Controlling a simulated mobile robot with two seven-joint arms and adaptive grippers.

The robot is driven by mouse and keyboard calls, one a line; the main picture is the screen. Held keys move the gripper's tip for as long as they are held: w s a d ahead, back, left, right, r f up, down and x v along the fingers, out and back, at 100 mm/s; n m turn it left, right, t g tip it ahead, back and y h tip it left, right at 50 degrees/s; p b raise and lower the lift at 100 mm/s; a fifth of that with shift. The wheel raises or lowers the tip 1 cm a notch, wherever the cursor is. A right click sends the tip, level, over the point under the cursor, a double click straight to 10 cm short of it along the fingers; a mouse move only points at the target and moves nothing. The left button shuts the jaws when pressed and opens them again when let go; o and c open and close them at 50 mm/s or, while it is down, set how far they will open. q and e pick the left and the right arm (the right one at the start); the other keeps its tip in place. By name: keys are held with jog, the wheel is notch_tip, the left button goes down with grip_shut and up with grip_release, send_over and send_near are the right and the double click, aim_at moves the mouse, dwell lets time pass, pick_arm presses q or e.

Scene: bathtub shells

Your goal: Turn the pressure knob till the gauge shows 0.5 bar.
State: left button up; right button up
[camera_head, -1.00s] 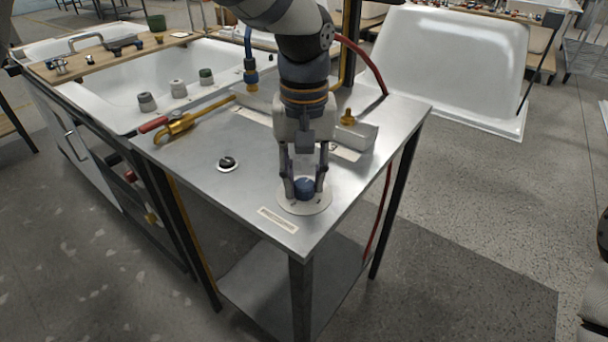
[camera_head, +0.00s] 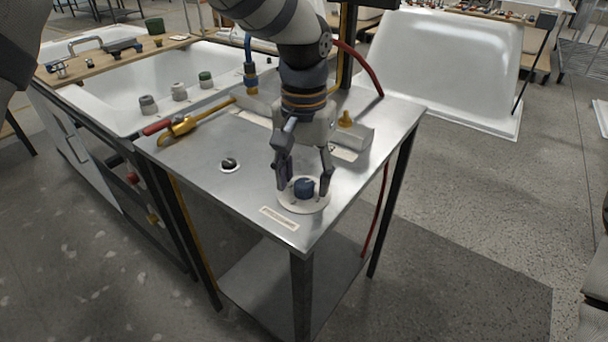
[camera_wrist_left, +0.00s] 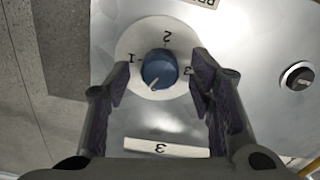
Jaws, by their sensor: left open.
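The blue pressure knob (camera_head: 304,187) sits on a round pale dial plate (camera_head: 290,204) near the front corner of the steel table. In the left wrist view the knob (camera_wrist_left: 160,68) has a light pointer mark aimed toward the lower left, and the dial plate (camera_wrist_left: 134,41) carries the numbers 1, 2 and 3, seen inverted. My left gripper (camera_head: 304,190) points down over the knob, open, one finger on each side. In the wrist view its fingers (camera_wrist_left: 161,78) stand apart from the knob. I cannot make out a gauge reading. My right gripper is not in view.
A small black knob (camera_head: 229,163) sits to the left on the steel table (camera_head: 200,185). A yellow wrench-like tool with a red handle (camera_head: 178,127) lies at its back left. A brass fitting (camera_head: 346,118) and red hose (camera_head: 368,72) stand behind. A white bathtub (camera_head: 110,95) is at left.

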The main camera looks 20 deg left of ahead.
aim_at(304, 183)
pick_arm(q)
notch_tip(304, 183, up, 12)
dwell(0.3)
